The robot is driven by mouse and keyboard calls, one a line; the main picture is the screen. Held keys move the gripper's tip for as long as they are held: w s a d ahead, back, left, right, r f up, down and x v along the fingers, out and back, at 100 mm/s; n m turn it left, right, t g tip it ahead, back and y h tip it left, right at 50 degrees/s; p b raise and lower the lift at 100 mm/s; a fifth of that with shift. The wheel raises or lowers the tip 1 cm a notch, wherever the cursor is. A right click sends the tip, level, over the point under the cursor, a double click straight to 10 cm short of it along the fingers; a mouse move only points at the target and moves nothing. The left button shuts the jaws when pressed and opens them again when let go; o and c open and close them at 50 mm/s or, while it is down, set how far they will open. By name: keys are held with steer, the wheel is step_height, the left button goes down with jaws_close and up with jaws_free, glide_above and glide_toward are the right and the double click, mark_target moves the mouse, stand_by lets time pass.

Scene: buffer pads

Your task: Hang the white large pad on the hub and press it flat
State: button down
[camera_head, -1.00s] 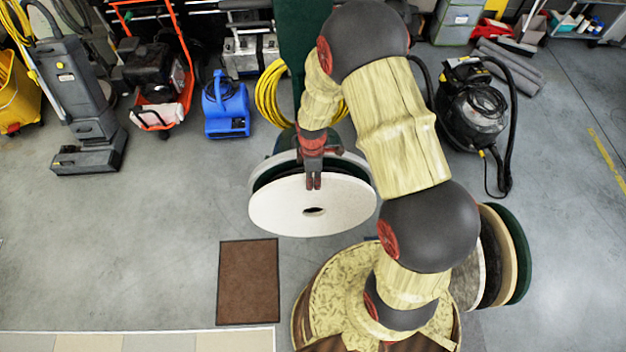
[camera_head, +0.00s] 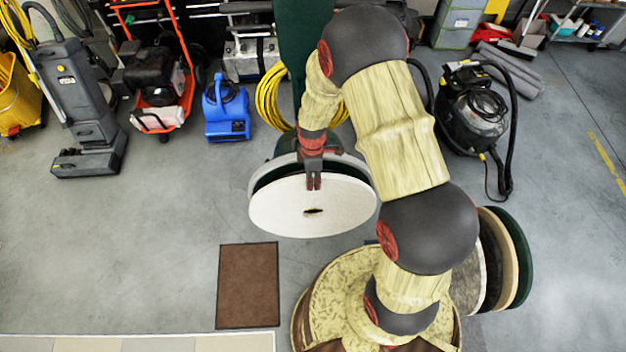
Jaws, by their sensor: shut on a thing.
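The white large pad (camera_head: 285,212) is a round disc with a small centre hole, in the middle of the view. It is tilted, its face turned toward the camera. My gripper (camera_head: 314,186) is shut on its upper rim. Behind the pad are a dark disc (camera_head: 268,178) and a pale grey round rim (camera_head: 262,170), in front of a dark green upright (camera_head: 303,40). The pad overlaps them in the picture, and I cannot tell whether it touches them. The hub itself is hidden behind the pad.
Several pads in different colours, one dark green (camera_head: 521,250), stand on edge at the right beside my base. A brown mat (camera_head: 248,285) lies on the floor at the lower left. A blue blower (camera_head: 227,112) and a black vacuum (camera_head: 476,110) stand behind.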

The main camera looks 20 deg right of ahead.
steer(key=shift+w, duration=0.2)
steer(key=shift+w+d, duration=0.2)
steer(key=shift+w, duration=0.3)
steer(key=shift+w+f, duration=0.1)
steer(key=shift+w, duration=0.05)
steer(key=shift+w+d+b, duration=0.2)
steer(key=shift+w+b, duration=0.1)
steer(key=shift+w, duration=0.15)
steer(key=shift+w+d, duration=0.15)
steer(key=shift+w, duration=0.3)
stand_by(0.7)
steer(key=shift+w+t, duration=0.1)
steer(key=shift+t, duration=0.2)
stand_by(0.4)
steer(key=shift+f+b, duration=0.3)
steer(key=shift+b, duration=0.1)
